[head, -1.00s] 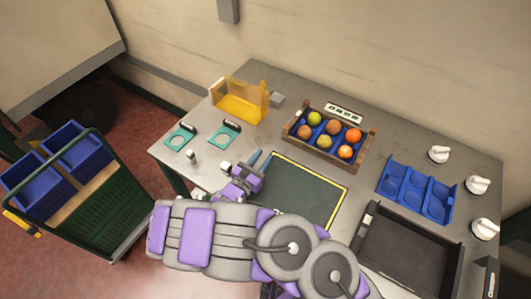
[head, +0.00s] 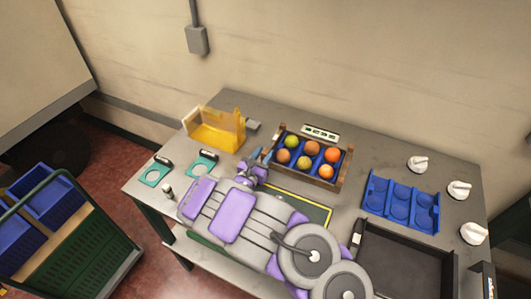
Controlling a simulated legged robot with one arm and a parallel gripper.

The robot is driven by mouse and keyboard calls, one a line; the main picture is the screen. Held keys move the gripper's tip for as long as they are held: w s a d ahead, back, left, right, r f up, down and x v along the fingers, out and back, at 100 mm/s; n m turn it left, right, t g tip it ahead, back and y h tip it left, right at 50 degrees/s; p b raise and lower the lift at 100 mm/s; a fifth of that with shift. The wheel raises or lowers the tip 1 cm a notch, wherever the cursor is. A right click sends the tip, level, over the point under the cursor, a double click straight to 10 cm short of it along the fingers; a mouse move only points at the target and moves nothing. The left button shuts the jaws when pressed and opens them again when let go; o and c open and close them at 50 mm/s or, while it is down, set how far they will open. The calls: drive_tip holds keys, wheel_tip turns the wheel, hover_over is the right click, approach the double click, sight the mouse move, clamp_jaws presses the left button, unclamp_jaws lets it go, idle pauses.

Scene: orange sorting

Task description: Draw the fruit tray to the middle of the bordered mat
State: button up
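The fruit tray (head: 345,170) is a wooden crate with a blue divided insert. It holds several round fruits, orange, yellow-green and brownish, and stands near the back middle of the table. The bordered mat (head: 312,207) is dark green with a yellow edge and lies in front of the tray. My arm hides much of the mat. My gripper (head: 264,158) is at the left end of the tray, close to its wall. Whether it touches the tray, and whether its fingers are open or shut, I cannot tell.
A yellow translucent bin (head: 217,136) stands at the back left. Teal ring plates (head: 203,167) lie in front of it. A blue moulded tray (head: 400,225), a black open tray (head: 405,262) and white knob-like pieces (head: 417,164) are on the right. A green cart (head: 80,258) stands left of the table.

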drive_tip(key=shift+x, duration=0.95)
drive_tip(key=shift+c, duration=0.3)
clamp_jaws()
